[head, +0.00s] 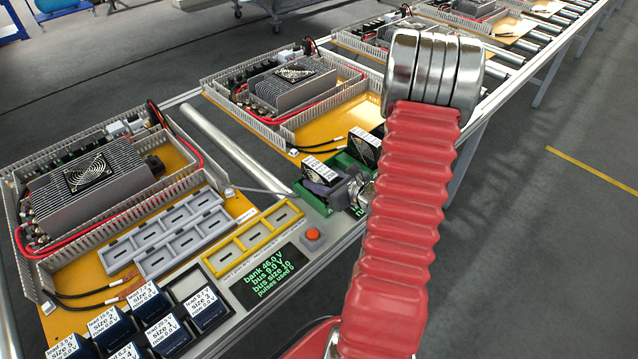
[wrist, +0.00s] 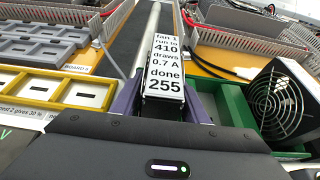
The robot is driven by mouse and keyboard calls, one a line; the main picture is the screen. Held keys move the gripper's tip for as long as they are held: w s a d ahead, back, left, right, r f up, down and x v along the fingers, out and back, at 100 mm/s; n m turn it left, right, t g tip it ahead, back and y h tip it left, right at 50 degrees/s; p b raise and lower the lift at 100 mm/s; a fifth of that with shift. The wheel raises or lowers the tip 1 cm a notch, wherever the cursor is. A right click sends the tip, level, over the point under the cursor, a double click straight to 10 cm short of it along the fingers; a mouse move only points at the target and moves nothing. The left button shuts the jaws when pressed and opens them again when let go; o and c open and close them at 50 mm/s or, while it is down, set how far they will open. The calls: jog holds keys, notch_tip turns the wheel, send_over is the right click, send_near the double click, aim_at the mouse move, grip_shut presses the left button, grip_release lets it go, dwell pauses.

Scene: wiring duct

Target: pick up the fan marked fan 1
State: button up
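The fan marked fan 1 (wrist: 164,78) is a dark block with a white label on top. The label reads "fan 1, run to 410, draws 0.7 A, done 255". It also shows in the head view (head: 320,170), at the left end of the green tray (head: 314,202). My gripper (wrist: 163,98) has its purple fingers on both sides of this fan, very close to it. I cannot tell whether they press on it. In the head view my gripper (head: 345,192) is partly hidden by my red arm.
A second fan (head: 364,147), with a round grille (wrist: 283,98), stands to the right in the green tray. Yellow slots (head: 256,238) and grey slots (head: 165,232) lie to the left. A red button (head: 312,235) and display (head: 270,279) are in front. Labelled blue blocks (head: 165,335) stand front left.

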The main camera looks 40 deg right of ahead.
jog(key=c, duration=0.9)
jog(key=shift+r, duration=0.1)
jog(key=shift+r, duration=4.95)
